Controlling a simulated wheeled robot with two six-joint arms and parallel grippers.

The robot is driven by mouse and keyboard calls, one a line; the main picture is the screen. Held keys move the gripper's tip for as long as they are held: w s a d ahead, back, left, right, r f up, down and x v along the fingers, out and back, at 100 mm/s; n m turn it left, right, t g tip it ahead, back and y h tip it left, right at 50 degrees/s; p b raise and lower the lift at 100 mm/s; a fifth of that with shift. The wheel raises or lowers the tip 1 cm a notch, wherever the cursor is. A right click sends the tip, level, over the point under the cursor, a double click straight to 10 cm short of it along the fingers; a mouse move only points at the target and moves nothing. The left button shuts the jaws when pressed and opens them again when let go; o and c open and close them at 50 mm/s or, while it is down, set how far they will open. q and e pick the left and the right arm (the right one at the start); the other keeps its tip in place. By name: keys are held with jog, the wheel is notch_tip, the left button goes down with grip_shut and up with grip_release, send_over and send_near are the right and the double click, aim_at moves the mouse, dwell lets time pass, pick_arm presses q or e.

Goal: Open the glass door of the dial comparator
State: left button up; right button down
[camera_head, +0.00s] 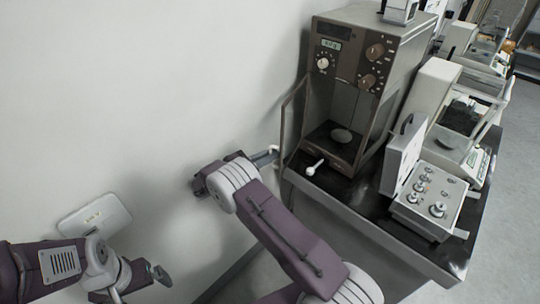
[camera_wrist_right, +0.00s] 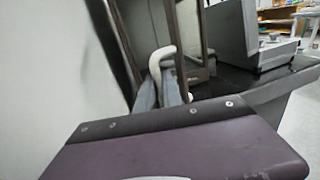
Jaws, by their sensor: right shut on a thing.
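The dial comparator (camera_head: 375,62) is a tall brown and grey instrument with dials and a small display, standing at the table's back left end. Its glass door (camera_head: 293,115) stands swung out at the left side of the chamber, so the front is uncovered. My right gripper (camera_head: 268,156) is at the door's lower outer edge. In the right wrist view its fingers (camera_wrist_right: 159,94) are closed on a white hooked handle (camera_wrist_right: 162,56) by the door frame (camera_wrist_right: 190,40). My left gripper (camera_head: 157,273) is low at the left, away from the comparator; its jaw opening is unclear.
More balances line the table. A pale wall closes off the left.

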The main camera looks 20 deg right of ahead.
jog(key=shift+r, duration=0.15)
jog(key=c, duration=1.5)
grip_release()
jog(key=shift+d, duration=0.1)
jog(key=s+a+b, duration=0.1)
jog(key=a, duration=0.8)
jog(key=shift+s, duration=0.3)
jog(key=shift+d, duration=0.1)
